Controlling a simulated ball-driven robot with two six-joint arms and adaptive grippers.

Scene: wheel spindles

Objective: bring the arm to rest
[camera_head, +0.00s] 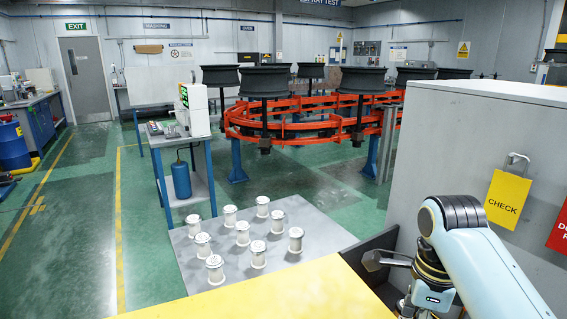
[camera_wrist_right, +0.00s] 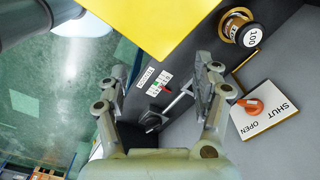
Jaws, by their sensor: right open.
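My right arm (camera_head: 478,262) comes in from the lower right in the head view, beside a large grey cabinet. Its gripper (camera_head: 385,262) is at the dark panel edge, partly hidden behind its own wrist. In the right wrist view the gripper (camera_wrist_right: 163,85) is open, with its two fingers apart. Nothing is held. My left gripper is not in view.
The cabinet (camera_head: 450,130) rises at right. In the wrist view, a SHUT/OPEN plate with an orange knob (camera_wrist_right: 252,105) and a brass-black dial (camera_wrist_right: 238,28) lie right of the gripper.

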